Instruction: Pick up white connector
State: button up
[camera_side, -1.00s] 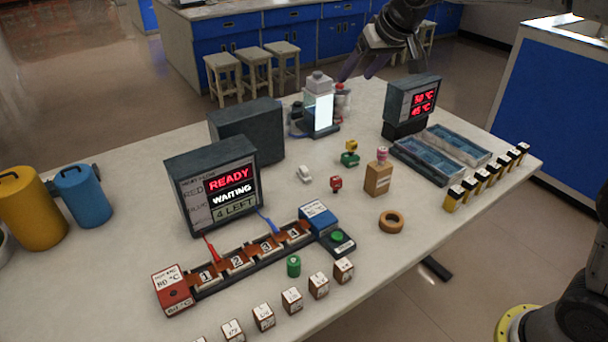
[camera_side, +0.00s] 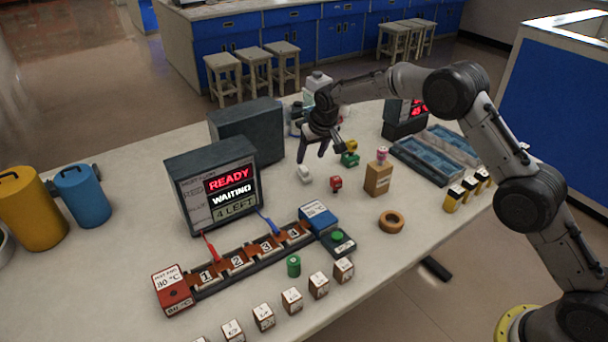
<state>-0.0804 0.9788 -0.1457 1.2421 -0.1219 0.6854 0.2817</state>
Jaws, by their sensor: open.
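The white connector (camera_side: 305,174) is a small white piece lying on the pale table, right of the display box and behind the red connector. My gripper (camera_side: 311,158) is open and points down just above and behind the white connector in the picture. Its dark fingers are spread, with nothing seen between them. Whether the fingertips are level with the connector or higher, I cannot tell.
A red connector (camera_side: 336,184) and a green connector (camera_side: 349,160) lie close by on the right. The display box (camera_side: 214,186) stands on the left, with a numbered strip (camera_side: 238,262) in front. A wooden block (camera_side: 378,179) stands on the right.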

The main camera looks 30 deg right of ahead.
aim_at(304, 168)
jog(key=shift+a+x, duration=0.2)
jog(key=shift+x, duration=1.75)
jog(key=shift+a+x, duration=0.2)
jog(key=shift+x, duration=1.75)
jog(key=shift+w, duration=0.1)
grip_shut()
